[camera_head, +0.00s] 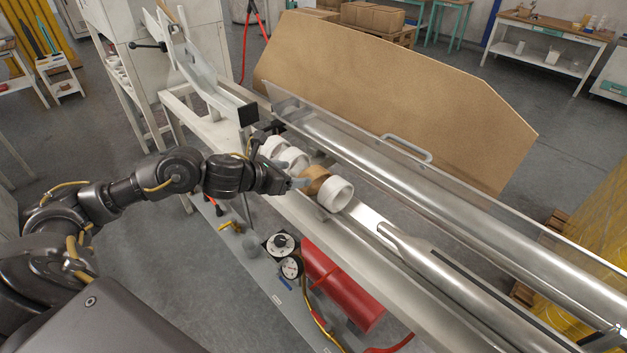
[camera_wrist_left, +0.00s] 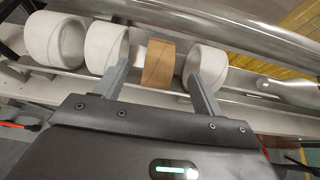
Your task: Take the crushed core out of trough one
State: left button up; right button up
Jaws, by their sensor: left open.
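A row of short cores lies along a metal trough (camera_head: 366,217). One is brown (camera_head: 315,181); it also shows in the wrist view (camera_wrist_left: 158,65), between white cores. The white cores are the near one (camera_head: 337,195), the middle one (camera_head: 292,161) and the far one (camera_head: 272,149). I cannot clearly tell which core is crushed. My left gripper (camera_head: 291,183) is at the row; in the wrist view its open fingers (camera_wrist_left: 156,73) point toward the brown core, one on either side, with nothing held. Contact cannot be told. My right gripper is out of view.
A long shiny roller (camera_head: 450,205) runs beside the trough, with a brown board (camera_head: 390,95) behind it. A tapered metal bar (camera_head: 440,262) lies farther along the trough. Gauges (camera_head: 281,243) and a red cylinder (camera_head: 340,285) sit below, in front.

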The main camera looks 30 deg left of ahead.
aim_at(313, 172)
pick_arm(q)
jog(key=p+x, duration=0.1)
jog(key=x, duration=0.4)
jog(key=shift+w+d+f, duration=0.15)
jog(key=shift+w, duration=0.1)
jog(key=shift+w+d+p, duration=0.15)
jog(key=shift+w+p, duration=0.25)
jog(key=shift+p, duration=0.05)
jog(key=p+x, duration=0.1)
jog(key=x, duration=0.2)
jog(key=shift+w+d+f, duration=0.1)
jog(key=shift+w+f, duration=0.15)
jog(key=shift+f, duration=0.05)
jog(key=shift+w+d+f, duration=0.1)
jog(key=shift+w+f, duration=0.1)
jog(key=shift+w, duration=0.05)
jog(key=shift+c, duration=0.3)
jog(key=c, duration=1)
jog(key=shift+r, duration=0.1)
